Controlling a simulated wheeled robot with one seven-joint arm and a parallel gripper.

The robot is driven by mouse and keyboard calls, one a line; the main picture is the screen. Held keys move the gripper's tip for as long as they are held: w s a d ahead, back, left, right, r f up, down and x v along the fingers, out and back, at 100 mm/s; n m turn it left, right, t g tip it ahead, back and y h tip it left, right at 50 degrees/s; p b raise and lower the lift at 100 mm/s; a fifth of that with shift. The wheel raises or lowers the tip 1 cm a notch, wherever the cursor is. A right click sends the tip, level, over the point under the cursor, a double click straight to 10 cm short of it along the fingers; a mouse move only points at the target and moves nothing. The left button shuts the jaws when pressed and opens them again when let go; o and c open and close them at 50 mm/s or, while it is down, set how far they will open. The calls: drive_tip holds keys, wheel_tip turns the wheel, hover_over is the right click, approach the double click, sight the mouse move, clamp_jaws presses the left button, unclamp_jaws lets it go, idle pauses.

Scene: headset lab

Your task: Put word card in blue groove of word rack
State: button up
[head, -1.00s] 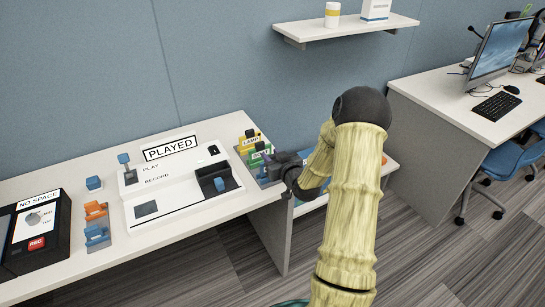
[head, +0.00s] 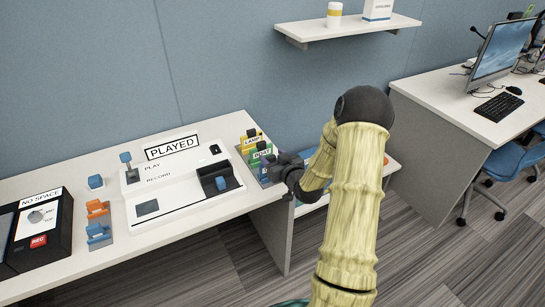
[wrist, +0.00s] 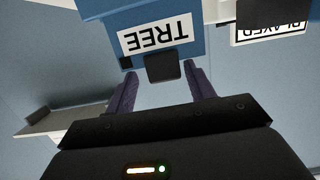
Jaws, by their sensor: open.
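The blue word card (wrist: 190,52) reads TREE, upside down in the wrist view, and has a black tab (wrist: 163,67) at its edge. My gripper (wrist: 160,75) is open, its two purple fingertips apart on either side of the tab with visible gaps. In the head view my gripper (head: 277,171) is at the right end of the white desk, beside the word rack (head: 265,182). The rack holds a yellow card (head: 252,142) and a green card (head: 261,155). My gripper partly hides the rack's near part, so how the blue card is seated cannot be told.
A white recorder panel (head: 186,200) with a PLAYED sign (head: 172,147) stands left of the rack. Orange and blue blocks and a black NO SPACE box (head: 60,255) are further left. A wall shelf (head: 345,30) hangs above. The wall is close behind the rack.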

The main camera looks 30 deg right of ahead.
drive_tip(key=b+v, duration=0.1)
drive_tip(key=v, duration=1)
drive_tip(key=shift+s, duration=0.15)
drive_tip(key=s+a+r+g, duration=0.2)
drive_tip(key=s+a+g, duration=1.1)
drive_tip(key=a, duration=0.5)
drive_tip(key=shift+s+h, duration=0.3)
drive_tip(key=shift+s, duration=0.85)
